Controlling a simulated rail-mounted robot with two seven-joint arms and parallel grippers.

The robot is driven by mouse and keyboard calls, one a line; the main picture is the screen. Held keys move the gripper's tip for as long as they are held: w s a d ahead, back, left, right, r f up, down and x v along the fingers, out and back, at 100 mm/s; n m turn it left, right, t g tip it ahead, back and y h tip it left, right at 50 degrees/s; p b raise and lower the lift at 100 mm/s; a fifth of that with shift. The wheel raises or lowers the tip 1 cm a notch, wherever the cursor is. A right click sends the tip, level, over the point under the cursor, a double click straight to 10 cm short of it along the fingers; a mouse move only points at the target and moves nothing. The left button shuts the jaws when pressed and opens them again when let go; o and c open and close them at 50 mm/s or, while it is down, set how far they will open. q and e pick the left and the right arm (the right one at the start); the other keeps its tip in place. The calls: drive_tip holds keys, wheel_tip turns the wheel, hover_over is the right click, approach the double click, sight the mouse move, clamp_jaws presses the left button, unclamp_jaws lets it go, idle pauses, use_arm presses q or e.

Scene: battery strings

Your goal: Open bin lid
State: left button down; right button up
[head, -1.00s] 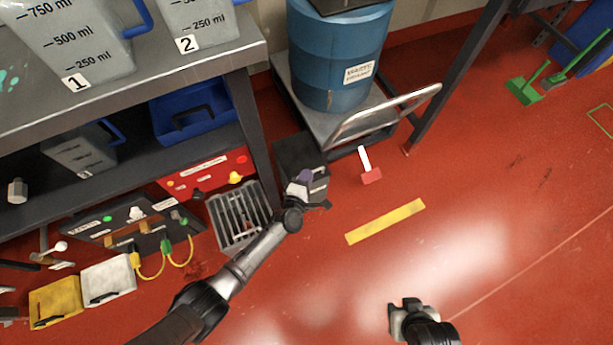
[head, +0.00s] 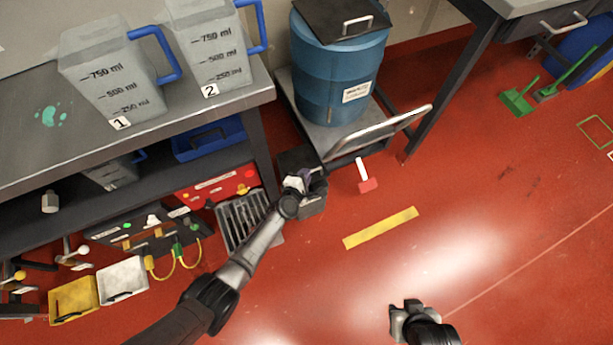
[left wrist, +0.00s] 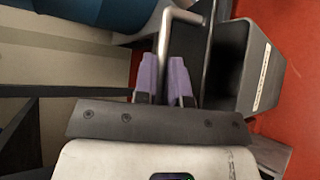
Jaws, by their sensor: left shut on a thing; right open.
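The bin is a small dark grey box (head: 312,207) on the red floor, at the end of the shelf bench. My left gripper (head: 303,180) is over it and hides part of it. In the left wrist view the bin (left wrist: 262,60) shows a pale label and a dark open inside. Its lid (left wrist: 188,45) stands as a dark plate beside the opening, swung away from it. The purple fingers of my left gripper (left wrist: 163,75) are shut on the lid's silver handle (left wrist: 163,45). My right gripper (head: 405,306) is open and empty over bare floor.
A blue drum (head: 340,75) stands on a cart (head: 300,90) behind the bin. A floor grate (head: 243,222) lies left of it. A red-and-white tool (head: 366,180) and a yellow floor strip (head: 380,228) are to the right.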

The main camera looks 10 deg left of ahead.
use_arm(q)
drive_tip(key=shift+w+a+r+p, duration=0.2)
drive_tip(key=shift+w+r+p, duration=0.1)
drive_tip(key=shift+r+p, duration=0.25)
use_arm(e)
drive_tip(key=shift+a+r, duration=0.15)
drive_tip(key=shift+r, duration=0.65)
use_arm(q)
drive_tip(key=c, duration=1.2)
unclamp_jaws()
drive_tip(key=shift+s, duration=0.1)
